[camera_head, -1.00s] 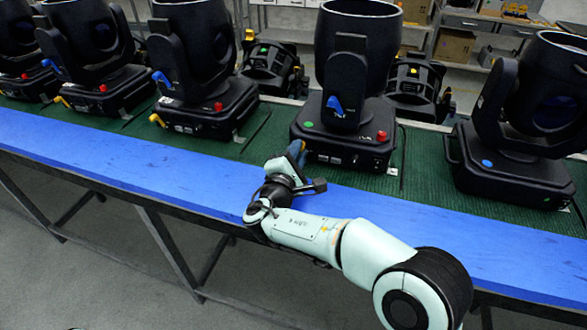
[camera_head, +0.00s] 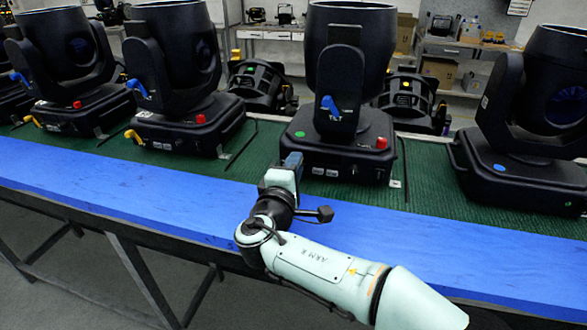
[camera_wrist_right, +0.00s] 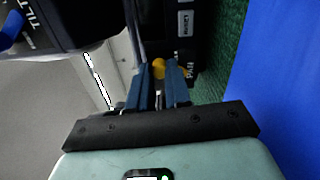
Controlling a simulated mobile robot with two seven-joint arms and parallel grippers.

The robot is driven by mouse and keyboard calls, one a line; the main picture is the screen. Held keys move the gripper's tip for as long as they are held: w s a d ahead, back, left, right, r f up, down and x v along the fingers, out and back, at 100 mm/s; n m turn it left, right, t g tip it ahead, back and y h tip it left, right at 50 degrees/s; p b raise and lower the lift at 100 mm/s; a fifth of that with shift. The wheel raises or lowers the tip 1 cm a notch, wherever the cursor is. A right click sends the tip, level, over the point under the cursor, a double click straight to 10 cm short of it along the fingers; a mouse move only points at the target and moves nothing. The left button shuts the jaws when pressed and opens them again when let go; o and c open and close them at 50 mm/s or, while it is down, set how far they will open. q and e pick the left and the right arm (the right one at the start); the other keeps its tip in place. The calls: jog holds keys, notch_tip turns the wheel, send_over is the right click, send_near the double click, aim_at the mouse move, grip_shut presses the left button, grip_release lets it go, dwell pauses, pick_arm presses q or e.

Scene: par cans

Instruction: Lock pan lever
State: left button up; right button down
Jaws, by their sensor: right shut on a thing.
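The middle black moving-head light (camera_head: 340,150) stands on the green mat, with a green dot and a red knob (camera_head: 381,143) on its base. In the right wrist view, the yellow pan lever (camera_wrist_right: 158,68) sits between the fingers beside a "PAN" label. My right gripper (camera_head: 292,162) is at the base's front left corner; it also shows in the right wrist view (camera_wrist_right: 160,82). It is shut on the yellow lever. In the head view the gripper hides this lever. The blue tilt lever (camera_head: 331,107) is on the light's arm. My left gripper is out of view.
Similar black lights stand to the left (camera_head: 185,110) and right (camera_head: 525,150), the left ones with yellow levers (camera_head: 133,137) at their bases. The blue table strip (camera_head: 130,180) along the front is clear. Shelves with boxes (camera_head: 440,70) stand behind.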

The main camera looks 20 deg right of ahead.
jog(key=c, duration=1.1)
grip_release()
jog(key=shift+o, duration=0.2)
jog(key=v, duration=1.3)
jog(key=shift+s+a+p, duration=0.1)
jog(key=shift+s+p, duration=0.1)
jog(key=shift+p, duration=0.15)
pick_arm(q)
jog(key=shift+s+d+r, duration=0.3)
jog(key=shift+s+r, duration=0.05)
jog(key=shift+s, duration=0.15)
